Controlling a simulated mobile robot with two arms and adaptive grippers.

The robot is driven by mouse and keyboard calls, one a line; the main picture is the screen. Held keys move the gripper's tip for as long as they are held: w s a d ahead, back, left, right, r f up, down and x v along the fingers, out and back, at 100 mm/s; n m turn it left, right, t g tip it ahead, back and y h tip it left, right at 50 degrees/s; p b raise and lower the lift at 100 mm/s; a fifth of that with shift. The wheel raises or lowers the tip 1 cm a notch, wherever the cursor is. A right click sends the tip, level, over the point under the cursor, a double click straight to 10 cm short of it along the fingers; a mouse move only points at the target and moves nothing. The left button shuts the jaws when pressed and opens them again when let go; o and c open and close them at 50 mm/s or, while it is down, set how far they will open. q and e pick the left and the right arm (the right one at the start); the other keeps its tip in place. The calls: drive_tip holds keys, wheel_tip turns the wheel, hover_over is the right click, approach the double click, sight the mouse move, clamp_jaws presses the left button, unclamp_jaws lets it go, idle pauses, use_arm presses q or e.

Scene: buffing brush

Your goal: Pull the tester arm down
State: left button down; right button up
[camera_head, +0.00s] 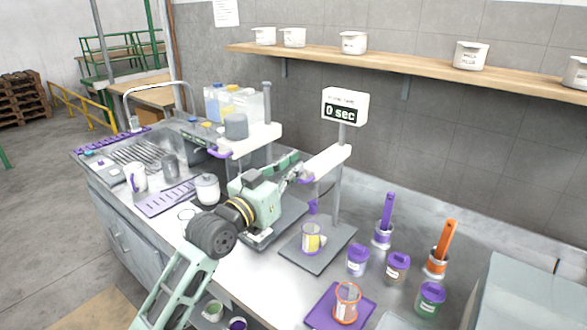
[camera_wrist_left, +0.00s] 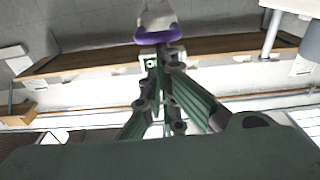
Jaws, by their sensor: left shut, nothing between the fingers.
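The tester arm (camera_head: 328,162) is a white horizontal bar on a grey post, below a display (camera_head: 345,106) reading "0 sec". It has a purple handle (camera_wrist_left: 158,36) at its near end. My left gripper (camera_head: 300,174) comes in from the left at the height of this handle. Its fingers (camera_wrist_left: 161,62) are shut and empty, with the tips close to the handle in the left wrist view; I cannot tell whether they touch. A clear cup with yellow and purple (camera_head: 312,238) stands on the grey base plate (camera_head: 325,257) below the arm. My right gripper is not in view.
Another white-armed stand (camera_head: 250,140) with a purple handle is further back left. Purple, orange and green-labelled containers (camera_head: 397,266) stand at the right, with an orange-rimmed cup (camera_head: 346,303) on a purple mat. A wooden shelf (camera_head: 400,66) with white tubs runs along the wall above.

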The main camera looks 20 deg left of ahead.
use_arm(q)
wheel_tip(320, 180, down, 12)
drive_tip(key=b, duration=0.6)
drive_tip(key=shift+b, duration=0.4)
drive_tip(key=shift+f, duration=0.15)
wheel_tip(320, 180, up, 5)
drive_tip(key=w+p, duration=0.1)
drive_tip(key=p, duration=0.3)
drive_tip(key=b+v, duration=0.3)
drive_tip(key=v, duration=0.7)
drive_tip(key=shift+d+f, duration=0.2)
drive_tip(key=shift+f, duration=0.05)
drive_tip(key=shift+s, duration=0.1)
